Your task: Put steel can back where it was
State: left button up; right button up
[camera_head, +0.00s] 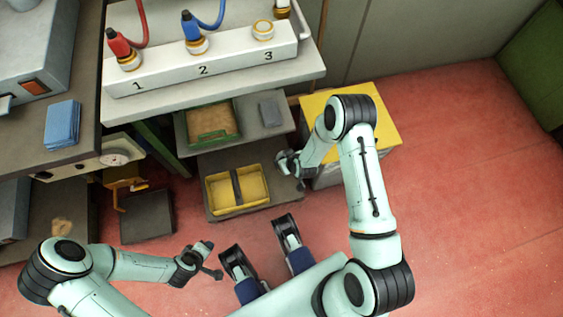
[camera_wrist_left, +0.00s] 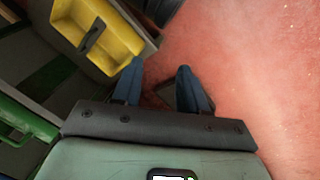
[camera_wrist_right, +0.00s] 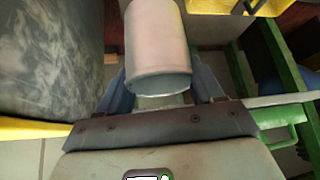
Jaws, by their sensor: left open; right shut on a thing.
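The steel can (camera_wrist_right: 158,45) is a pale grey cylinder in the right wrist view. My right gripper (camera_wrist_right: 160,82) is shut on it, with one finger on each side. In the head view, my right gripper (camera_head: 287,161) is above the right side of the lower grey shelf, right of the yellow two-part bin. I cannot clearly make out the can in that view. My left gripper (camera_head: 207,262) is open and empty over the red floor. It also shows in the left wrist view (camera_wrist_left: 160,72), with a gap between its blue fingers.
The yellow bin (camera_head: 253,184) stands on the low shelf (camera_head: 220,160). A green tray (camera_head: 213,120) and grey block (camera_head: 270,112) are behind it. A yellow-topped cabinet (camera_head: 385,122) stands beside my right arm. The numbered white rack (camera_head: 235,68) is at the back. The right floor is clear.

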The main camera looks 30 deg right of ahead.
notch_tip(320, 180, down, 4)
jog(key=shift+s+f+b, duration=0.15)
jog(key=shift+f+b, duration=0.05)
jog(key=shift+b, duration=0.45)
pick_arm(q)
jog(key=s+a+f+g+b, duration=0.2)
jog(key=s+f+g+b, duration=0.2)
jog(key=s+f, duration=0.5)
jog(key=shift+s+f+n+b, duration=0.35)
jog(key=shift+s+b, duration=0.3)
jog(key=shift+s, duration=0.85)
pick_arm(e)
jog(key=shift+f, duration=7.5)
pick_arm(q)
jog(key=shift+r, duration=0.1)
pick_arm(e)
jog(key=shift+f, duration=0.1)
jog(key=o, duration=1.5)
